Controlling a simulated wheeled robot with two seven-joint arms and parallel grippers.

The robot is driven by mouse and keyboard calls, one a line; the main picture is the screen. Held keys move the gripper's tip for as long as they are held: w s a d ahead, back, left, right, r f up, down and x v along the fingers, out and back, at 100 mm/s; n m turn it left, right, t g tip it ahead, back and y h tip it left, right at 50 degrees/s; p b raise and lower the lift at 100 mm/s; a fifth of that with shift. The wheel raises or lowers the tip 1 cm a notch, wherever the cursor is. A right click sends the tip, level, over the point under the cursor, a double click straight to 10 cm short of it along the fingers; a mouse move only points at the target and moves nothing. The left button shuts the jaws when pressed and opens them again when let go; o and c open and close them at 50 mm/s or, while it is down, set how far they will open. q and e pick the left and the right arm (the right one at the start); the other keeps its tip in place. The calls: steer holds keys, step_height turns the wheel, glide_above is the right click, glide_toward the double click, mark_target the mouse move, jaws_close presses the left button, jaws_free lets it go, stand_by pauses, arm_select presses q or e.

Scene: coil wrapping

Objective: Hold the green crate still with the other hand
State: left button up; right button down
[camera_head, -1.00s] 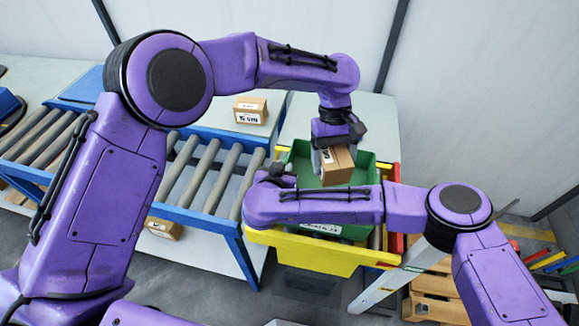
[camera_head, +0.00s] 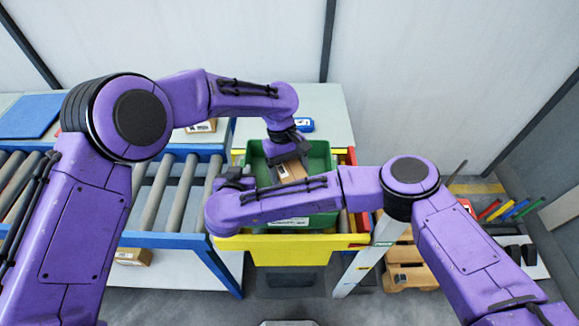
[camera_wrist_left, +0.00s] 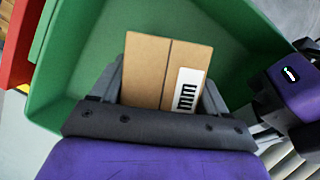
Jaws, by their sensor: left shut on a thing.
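The green crate (camera_head: 320,160) sits in a yellow bin-like frame (camera_head: 290,247), with a white label on its near side. It also shows in the left wrist view (camera_wrist_left: 75,60). My left gripper (camera_head: 290,152) is shut on a brown cardboard box (camera_head: 291,171) with a white label, held inside the crate's opening. The box (camera_wrist_left: 146,70) lies between the fingers in the left wrist view. My right gripper (camera_head: 235,180) is at the crate's left edge, its forearm crossing in front. Its jaws are mostly hidden, so I cannot tell whether they grip the rim.
A roller conveyor (camera_head: 165,200) with a blue frame is left of the crate. A small box (camera_head: 201,126) and a blue item (camera_head: 304,125) lie behind. Another box (camera_head: 132,256) is below the conveyor. Wooden pallets (camera_head: 408,268) stand at the right.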

arm_select(q)
steer(key=shift+f, duration=1.8)
steer(key=o, duration=1.6)
steer(key=shift+s, duration=0.1)
steer(key=v, duration=1.2)
